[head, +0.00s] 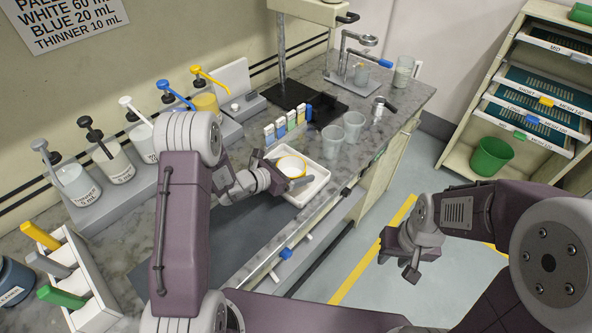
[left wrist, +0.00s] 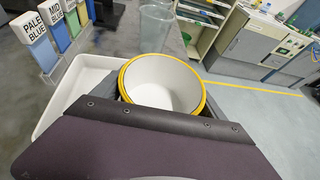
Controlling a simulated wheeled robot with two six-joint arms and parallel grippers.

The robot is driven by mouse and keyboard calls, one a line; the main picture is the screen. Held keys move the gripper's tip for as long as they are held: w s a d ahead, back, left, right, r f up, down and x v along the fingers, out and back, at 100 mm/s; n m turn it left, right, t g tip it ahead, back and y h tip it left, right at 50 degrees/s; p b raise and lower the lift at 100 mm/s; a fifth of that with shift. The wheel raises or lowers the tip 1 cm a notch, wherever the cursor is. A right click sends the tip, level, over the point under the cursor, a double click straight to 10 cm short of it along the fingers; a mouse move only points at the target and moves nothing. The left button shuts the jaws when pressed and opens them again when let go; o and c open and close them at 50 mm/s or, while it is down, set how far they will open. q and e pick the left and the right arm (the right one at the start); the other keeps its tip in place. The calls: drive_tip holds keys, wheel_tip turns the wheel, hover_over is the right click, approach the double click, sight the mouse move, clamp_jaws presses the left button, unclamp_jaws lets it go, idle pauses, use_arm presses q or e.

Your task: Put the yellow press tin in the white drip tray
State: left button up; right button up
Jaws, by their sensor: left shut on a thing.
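The yellow press tin (head: 291,166) has a yellow rim and a white inside. My left gripper (head: 280,180) is shut on it. In the head view the tin appears over the white drip tray (head: 312,189), upright or nearly so. I cannot tell whether its base touches the tray floor. In the left wrist view the tin (left wrist: 163,82) shows its open mouth, its lower part hidden by my gripper, with the tray (left wrist: 55,112) to its left. My right gripper (head: 398,264) is open and empty over the floor, right of the bench.
Several colour-labelled cards (head: 289,122) stand just behind the tray. Clear cups (head: 353,125) stand to its right. Pump bottles (head: 110,155) line the wall at left. A dark mat (head: 225,235) lies in front. A rack with a green bin (head: 491,156) stands at far right.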

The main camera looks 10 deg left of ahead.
use_arm(q)
drive_tip(key=shift+w+f, duration=0.1)
drive_tip(key=shift+f, duration=0.2)
drive_tip(key=shift+f+b, duration=0.15)
drive_tip(key=shift+b, duration=0.15)
drive_tip(key=shift+f+b, duration=0.5)
drive_tip(key=shift+r, duration=0.1)
drive_tip(key=o, duration=2)
